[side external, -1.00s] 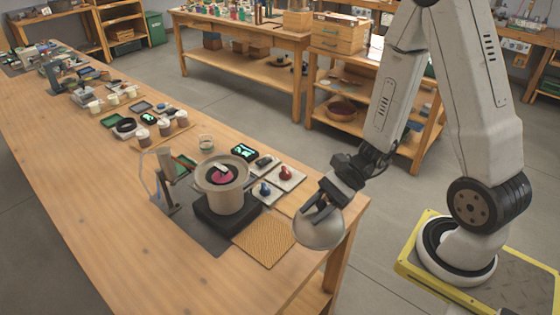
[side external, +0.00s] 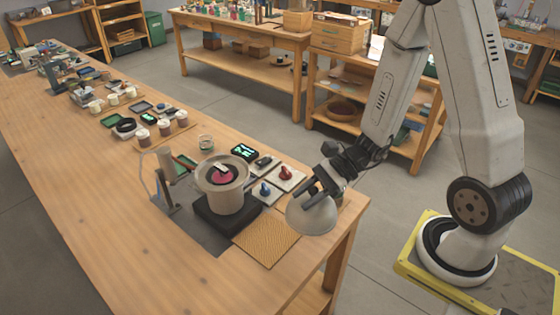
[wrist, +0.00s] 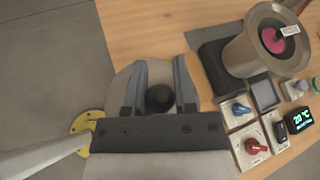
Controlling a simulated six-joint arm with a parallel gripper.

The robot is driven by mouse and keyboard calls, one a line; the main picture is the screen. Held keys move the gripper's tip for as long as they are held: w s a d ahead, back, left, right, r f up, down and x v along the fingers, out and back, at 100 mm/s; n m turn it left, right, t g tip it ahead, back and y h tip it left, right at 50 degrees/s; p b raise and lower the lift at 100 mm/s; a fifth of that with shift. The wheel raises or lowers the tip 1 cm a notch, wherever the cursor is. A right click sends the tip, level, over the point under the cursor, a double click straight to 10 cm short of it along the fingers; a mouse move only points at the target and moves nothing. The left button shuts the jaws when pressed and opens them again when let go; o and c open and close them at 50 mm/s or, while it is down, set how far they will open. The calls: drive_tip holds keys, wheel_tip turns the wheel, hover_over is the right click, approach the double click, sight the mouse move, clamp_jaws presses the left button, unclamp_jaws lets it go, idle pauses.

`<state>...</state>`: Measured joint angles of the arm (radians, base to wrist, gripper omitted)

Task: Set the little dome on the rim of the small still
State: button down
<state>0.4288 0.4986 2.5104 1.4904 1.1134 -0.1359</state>
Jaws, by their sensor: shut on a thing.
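The little dome (side external: 312,214) is a pale metal bowl shape with its open side down. It hangs near the table's right edge, tilted a little. My gripper (side external: 309,192) is shut on its top knob; the wrist view shows the dark round knob (wrist: 159,98) between the two fingers, with the dome (wrist: 122,82) beneath. The small still (side external: 226,192) is a beige pot with a wide rim on a black base, left of the dome and apart from it. In the wrist view the still (wrist: 262,45) is at upper right, with a pink disc and white tag inside.
A woven tan mat (side external: 266,241) lies in front of the still. The near left tabletop (side external: 120,215) is clear.

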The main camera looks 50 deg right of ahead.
drive_tip(key=w+d+r+m+t+h, duration=0.35)
drive_tip(key=w+r, duration=0.25)
drive_tip(key=w, duration=0.3)
drive_tip(key=w+d+r+m+t+h, duration=0.2)
drive_tip(key=w+d+r+m+t, duration=0.25)
drive_tip(key=w, duration=0.45)
drive_tip(key=w+a+f+n+g+y, duration=0.4)
drive_tip(key=w+a+n+g+y, duration=0.2)
drive_tip(key=a+n+g, duration=0.3)
drive_tip(key=shift+w+a+n+g, duration=0.35)
drive_tip(key=shift+w+a, duration=0.25)
drive_tip(key=shift+a, duration=0.9)
drive_tip(key=shift+f, duration=0.15)
drive_tip(key=shift+f, duration=2.55)
drive_tip(key=shift+f, duration=0.2)
